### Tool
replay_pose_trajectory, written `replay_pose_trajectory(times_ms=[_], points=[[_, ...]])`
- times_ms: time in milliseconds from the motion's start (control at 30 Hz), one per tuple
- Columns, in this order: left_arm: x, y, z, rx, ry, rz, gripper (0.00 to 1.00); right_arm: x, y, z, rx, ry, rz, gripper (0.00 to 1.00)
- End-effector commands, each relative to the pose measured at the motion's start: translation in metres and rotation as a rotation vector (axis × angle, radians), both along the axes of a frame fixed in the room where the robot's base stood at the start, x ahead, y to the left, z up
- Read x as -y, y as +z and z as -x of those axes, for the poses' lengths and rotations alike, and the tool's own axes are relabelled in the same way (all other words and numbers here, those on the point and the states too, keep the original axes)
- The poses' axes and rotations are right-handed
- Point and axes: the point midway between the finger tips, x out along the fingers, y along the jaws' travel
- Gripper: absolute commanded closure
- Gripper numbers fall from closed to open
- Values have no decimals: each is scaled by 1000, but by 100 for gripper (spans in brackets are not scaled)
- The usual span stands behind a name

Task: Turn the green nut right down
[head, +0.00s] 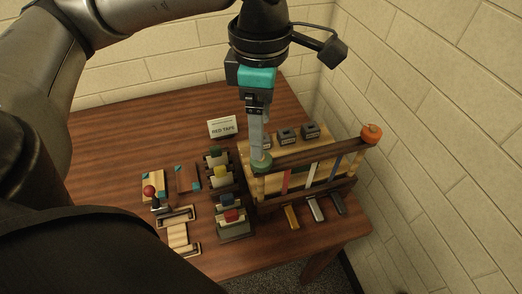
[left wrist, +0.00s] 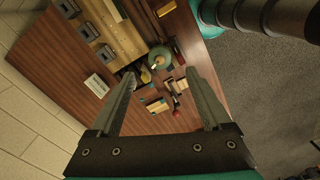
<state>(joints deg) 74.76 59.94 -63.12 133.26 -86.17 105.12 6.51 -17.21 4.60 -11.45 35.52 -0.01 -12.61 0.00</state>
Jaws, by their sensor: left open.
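The green nut (head: 262,165) sits at the left end of a dark wooden bar (head: 310,153) on a wooden rack. It also shows in the left wrist view (left wrist: 160,57) as a round green knob with a pale centre. My left gripper (head: 258,150) points down at the green nut, its fingertips at or just above it. In the left wrist view my left gripper (left wrist: 160,73) is open, with the nut between and beyond the fingertips. I cannot tell whether the fingers touch it. An orange nut (head: 371,133) tops the bar's right end. My right gripper is not in view.
Red, white and blue strips hang in the rack. A "RED TAPE" sign (head: 222,127) stands behind holders with coloured blocks (head: 231,216). Several dark blocks (head: 287,135) sit behind the bar. Small bars (head: 291,217) lie in front. A brick wall is close on the right.

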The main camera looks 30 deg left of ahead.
Motion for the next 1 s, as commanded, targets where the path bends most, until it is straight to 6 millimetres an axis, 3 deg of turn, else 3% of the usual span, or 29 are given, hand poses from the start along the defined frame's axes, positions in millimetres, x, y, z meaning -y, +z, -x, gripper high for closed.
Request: replay_pose_trajectory(times_ms=[200,400,767,1000], points=[[0,-45,1,-4,1,-1,19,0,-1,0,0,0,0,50],[0,-67,0,-1,1,0,19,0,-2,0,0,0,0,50],[0,-73,0,1,0,0,19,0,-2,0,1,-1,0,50],[0,-73,0,1,0,0,43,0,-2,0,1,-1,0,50]])
